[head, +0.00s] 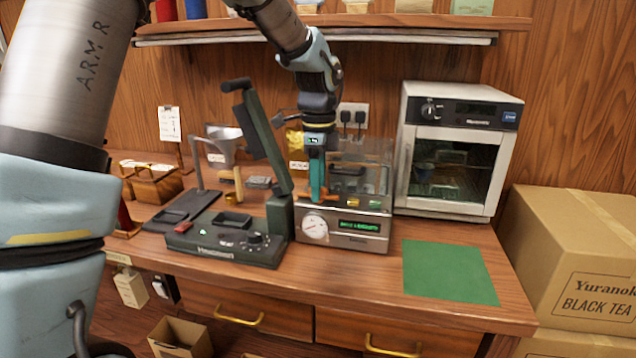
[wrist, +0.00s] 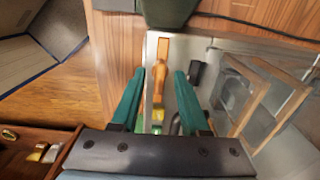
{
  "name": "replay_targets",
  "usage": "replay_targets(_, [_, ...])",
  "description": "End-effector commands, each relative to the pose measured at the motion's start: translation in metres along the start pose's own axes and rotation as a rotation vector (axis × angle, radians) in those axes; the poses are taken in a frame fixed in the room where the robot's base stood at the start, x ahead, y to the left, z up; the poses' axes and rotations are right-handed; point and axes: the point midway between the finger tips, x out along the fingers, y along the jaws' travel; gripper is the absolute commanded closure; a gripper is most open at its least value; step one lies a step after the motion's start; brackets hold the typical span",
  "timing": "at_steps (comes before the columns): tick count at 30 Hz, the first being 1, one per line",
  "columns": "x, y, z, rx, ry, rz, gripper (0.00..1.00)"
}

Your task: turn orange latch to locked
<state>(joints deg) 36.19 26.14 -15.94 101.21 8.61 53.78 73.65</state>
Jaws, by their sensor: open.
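The orange latch (head: 329,197) is on top of a steel machine (head: 345,238) with a round gauge and a green-lit display. In the head view it is partly hidden by my gripper (head: 317,197), which points down at the machine's top left. In the wrist view the orange latch (wrist: 158,80) shows between the two teal fingers of my gripper (wrist: 160,76). The fingers are open, with a gap on either side of the latch. I cannot tell whether either finger touches it.
A dark press (head: 238,245) with a raised arm stands close on the left. A clear cover (head: 372,155) rises behind the latch. A white oven (head: 455,150) is to the right. A green mat (head: 448,272) lies bare at the front right. A shelf (head: 420,20) runs above.

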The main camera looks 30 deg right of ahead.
Motion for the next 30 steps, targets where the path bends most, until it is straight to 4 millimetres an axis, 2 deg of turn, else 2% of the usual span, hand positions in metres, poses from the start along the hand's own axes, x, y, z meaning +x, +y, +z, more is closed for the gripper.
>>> replay_targets(6, [0.0005,0.0001,0.0002,0.000,0.000,0.000,0.55])
replay_targets(18, [0.0003,0.0002,0.0003,0.000,0.000,0.001,1.00])
replay_targets(30, [0.0002,0.0004,0.0003,-0.001,-0.001,0.002,1.00])
